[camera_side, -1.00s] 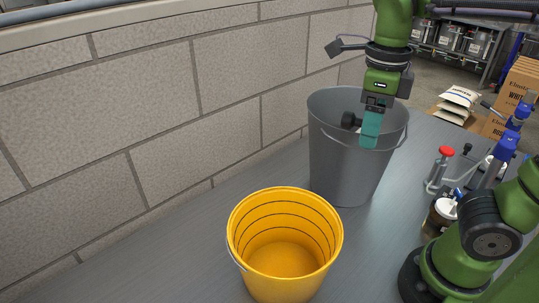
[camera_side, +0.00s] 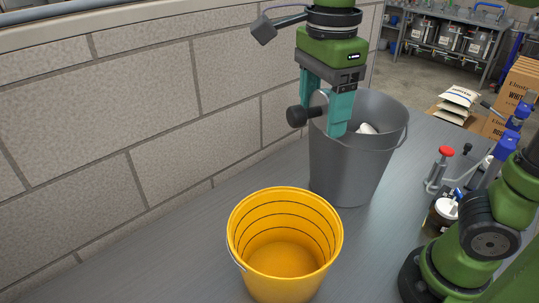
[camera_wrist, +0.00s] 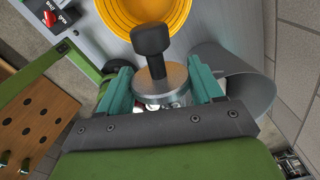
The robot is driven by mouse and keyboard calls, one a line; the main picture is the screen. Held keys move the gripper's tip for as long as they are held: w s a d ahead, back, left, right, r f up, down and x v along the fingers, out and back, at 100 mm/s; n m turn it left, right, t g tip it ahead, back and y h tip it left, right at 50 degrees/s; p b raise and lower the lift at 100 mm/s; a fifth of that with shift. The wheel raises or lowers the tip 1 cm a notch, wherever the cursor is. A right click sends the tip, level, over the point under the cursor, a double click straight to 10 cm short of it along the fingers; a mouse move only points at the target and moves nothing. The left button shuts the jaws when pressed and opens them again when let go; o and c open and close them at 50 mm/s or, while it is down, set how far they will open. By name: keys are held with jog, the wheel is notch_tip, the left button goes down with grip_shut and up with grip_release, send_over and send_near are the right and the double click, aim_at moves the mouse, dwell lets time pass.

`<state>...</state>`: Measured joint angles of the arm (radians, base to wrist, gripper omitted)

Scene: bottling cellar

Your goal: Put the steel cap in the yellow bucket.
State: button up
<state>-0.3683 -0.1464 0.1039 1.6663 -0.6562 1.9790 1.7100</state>
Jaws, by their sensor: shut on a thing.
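The steel cap (camera_wrist: 158,80) is a round metal disc with a black knob. My gripper (camera_wrist: 160,76), with teal fingers, is shut on the disc's edges, and the knob sticks out between them. In the side view my gripper (camera_side: 322,112) is above the left rim of the grey bucket, and the cap's black knob (camera_side: 299,116) points left; the fingers partly hide the disc. The yellow bucket (camera_side: 297,285) stands upright in front of the grey one and looks empty. In the wrist view the yellow bucket (camera_wrist: 119,18) is at the top, beyond the knob.
The tall grey bucket (camera_side: 343,180) stands behind the yellow bucket, with a whitish thing (camera_side: 367,128) inside. A red-knobbed clamp (camera_side: 446,153) and a white-lidded jar (camera_side: 446,209) are at right. A block wall (camera_side: 150,130) runs along the left. The bench between wall and yellow bucket is clear.

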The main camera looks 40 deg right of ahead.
aim_at(301, 116)
jog(key=a+n, duration=0.3)
jog(key=a, duration=0.1)
jog(key=shift+a+f+n, duration=0.15)
jog(key=shift+a+n, duration=0.15)
jog(key=shift+n, duration=0.1)
notch_tip(301, 116, down, 32)
jog(key=shift+d+f, duration=0.1)
jog(key=shift+f, duration=0.15)
jog(key=o, duration=1.2)
jog(key=shift+o, duration=0.2)
notch_tip(301, 116, up, 12)
jog(key=shift+r, duration=0.2)
